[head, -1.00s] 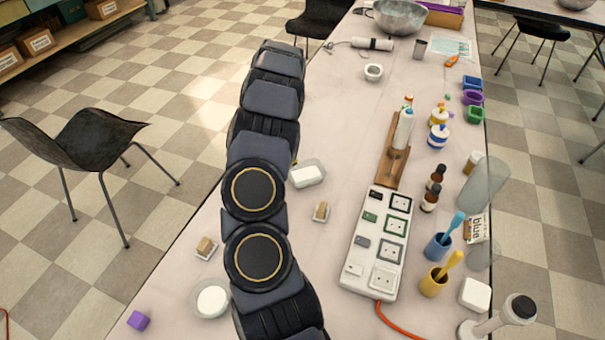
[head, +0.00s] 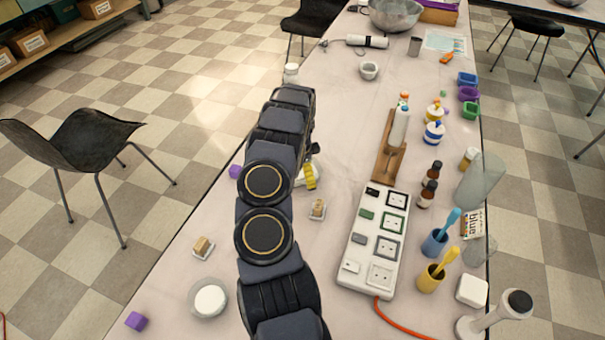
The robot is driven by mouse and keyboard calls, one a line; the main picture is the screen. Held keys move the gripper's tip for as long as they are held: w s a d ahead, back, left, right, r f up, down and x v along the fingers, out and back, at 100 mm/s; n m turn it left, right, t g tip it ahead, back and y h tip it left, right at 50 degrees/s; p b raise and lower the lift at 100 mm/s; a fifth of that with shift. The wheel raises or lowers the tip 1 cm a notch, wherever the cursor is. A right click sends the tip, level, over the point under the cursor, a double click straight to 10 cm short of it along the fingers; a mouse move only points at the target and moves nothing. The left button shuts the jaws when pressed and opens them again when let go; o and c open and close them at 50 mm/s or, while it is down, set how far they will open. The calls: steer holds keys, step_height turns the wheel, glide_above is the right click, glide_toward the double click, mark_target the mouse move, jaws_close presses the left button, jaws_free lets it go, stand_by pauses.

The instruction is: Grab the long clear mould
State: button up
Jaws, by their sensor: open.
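The long clear mould (head: 300,181), with white contents, lies on the table just right of my arm in the head view. Most of it is now hidden behind my arm and gripper. My gripper (head: 311,170) shows only in part: a dark piece and a yellow striped finger-like part stand in front of the mould. The other finger is hidden. The gripper is open, at or just above the mould; I cannot tell whether it touches it.
A small tan block on a pad (head: 318,209) and a white power strip (head: 374,243) lie to the right. A round clear dish (head: 209,299) and another tan block (head: 203,247) are at left. A purple cube (head: 235,171) shows beside my arm.

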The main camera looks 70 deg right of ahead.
steer(key=c, duration=0.9)
steer(key=shift+r, duration=0.2)
